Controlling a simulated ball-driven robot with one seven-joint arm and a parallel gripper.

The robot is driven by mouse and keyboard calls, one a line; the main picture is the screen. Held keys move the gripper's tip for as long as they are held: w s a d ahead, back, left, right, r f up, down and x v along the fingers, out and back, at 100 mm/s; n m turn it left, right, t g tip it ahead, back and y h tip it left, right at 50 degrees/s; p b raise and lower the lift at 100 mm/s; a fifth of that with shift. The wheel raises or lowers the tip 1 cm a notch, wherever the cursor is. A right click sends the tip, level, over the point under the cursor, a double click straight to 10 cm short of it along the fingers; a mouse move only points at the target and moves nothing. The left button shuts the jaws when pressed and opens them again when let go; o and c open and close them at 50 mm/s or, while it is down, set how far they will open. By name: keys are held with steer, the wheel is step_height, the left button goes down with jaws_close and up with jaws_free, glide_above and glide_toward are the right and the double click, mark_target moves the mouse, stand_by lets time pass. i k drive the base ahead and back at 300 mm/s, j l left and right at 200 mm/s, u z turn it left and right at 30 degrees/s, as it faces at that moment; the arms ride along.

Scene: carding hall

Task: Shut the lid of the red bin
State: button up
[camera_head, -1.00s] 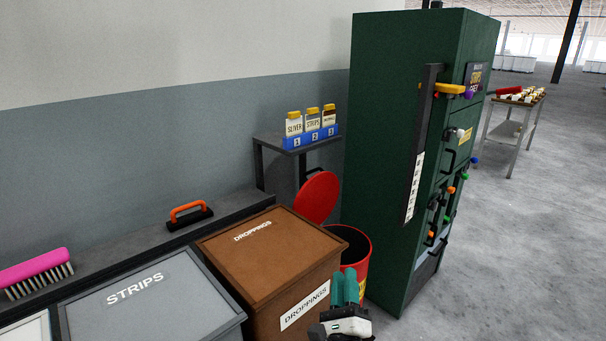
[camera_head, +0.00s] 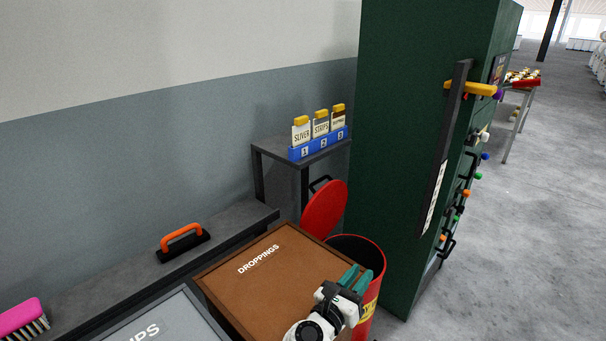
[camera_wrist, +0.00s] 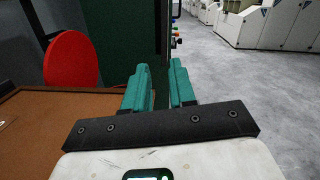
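The red bin (camera_head: 376,262) stands between the brown box and the green cabinet, with its dark mouth uncovered. Its round red lid (camera_head: 324,212) is raised, tilted back behind the mouth on the wall side. The lid also shows at the left in the wrist view (camera_wrist: 71,60). My gripper (camera_head: 356,276) is over the front right corner of the brown box, in front of the bin, and hides part of it. In the wrist view its teal fingers (camera_wrist: 160,72) are a little apart with nothing between them. They are to the right of the lid and apart from it.
The brown droppings box (camera_head: 285,275) stands left of the bin. The tall green cabinet (camera_head: 405,140) closes off its right side. Open floor lies right of the cabinet.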

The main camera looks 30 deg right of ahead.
mark_target(323, 212)
steer(key=i, duration=1.25)
